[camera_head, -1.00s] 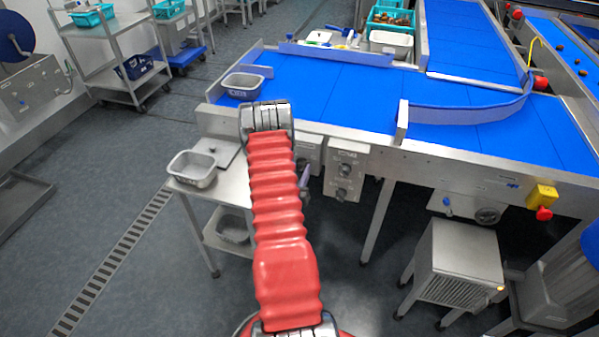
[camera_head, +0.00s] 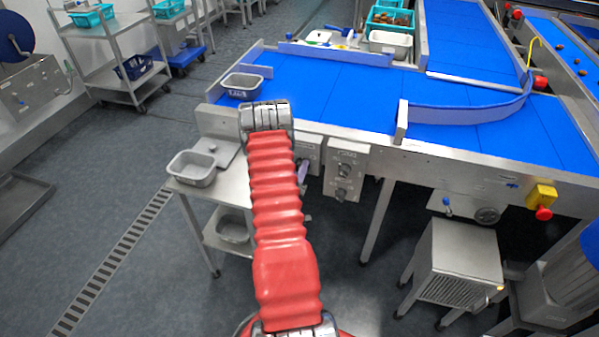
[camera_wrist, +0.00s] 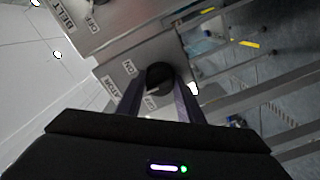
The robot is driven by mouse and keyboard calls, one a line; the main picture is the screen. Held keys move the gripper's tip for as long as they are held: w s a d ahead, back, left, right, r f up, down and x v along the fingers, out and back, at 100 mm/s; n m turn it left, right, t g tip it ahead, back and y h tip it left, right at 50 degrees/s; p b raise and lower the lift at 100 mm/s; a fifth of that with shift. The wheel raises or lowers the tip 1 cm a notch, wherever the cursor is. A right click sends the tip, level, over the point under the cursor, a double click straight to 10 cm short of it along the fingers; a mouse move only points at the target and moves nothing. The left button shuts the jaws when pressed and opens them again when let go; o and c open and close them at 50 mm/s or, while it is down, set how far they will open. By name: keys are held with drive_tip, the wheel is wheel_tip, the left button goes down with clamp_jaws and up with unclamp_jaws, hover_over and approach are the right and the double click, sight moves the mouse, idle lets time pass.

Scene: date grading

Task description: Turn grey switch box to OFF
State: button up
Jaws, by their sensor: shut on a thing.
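In the wrist view, my gripper (camera_wrist: 163,88) is shut on a dark round knob (camera_wrist: 160,73), with a finger on either side. The knob sits on a grey switch box (camera_wrist: 138,58) with ON and OFF labels and a partly hidden label ending in "ATOR". The fingers cover part of the knob, so I cannot tell its exact pointing. A panel marked BELT (camera_wrist: 85,18) lies above it. In the head view, a grey switch box (camera_head: 310,150) under the conveyor edge is partly hidden by my red arm; my gripper is mostly hidden there.
A second grey box with two knobs (camera_head: 346,160) hangs just to the right. A steel side table (camera_head: 235,185) with a grey tub (camera_head: 192,169) stands left of my arm. A grey cabinet (camera_head: 465,255) stands at right. The floor at left is open.

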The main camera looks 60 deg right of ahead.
drive_tip(key=n, duration=0.4)
drive_tip(key=shift+w+n, duration=0.1)
drive_tip(key=shift+n, duration=0.3)
drive_tip(key=n, duration=0.4)
drive_tip(key=shift+f, duration=0.1)
drive_tip(key=o, duration=1.1)
drive_tip(key=shift+c, duration=0.2)
drive_tip(key=shift+a, duration=0.1)
drive_tip(key=s+a, duration=0.2)
drive_tip(key=a, duration=1.1)
drive_tip(key=shift+a, duration=0.25)
drive_tip(key=shift+s, duration=0.1)
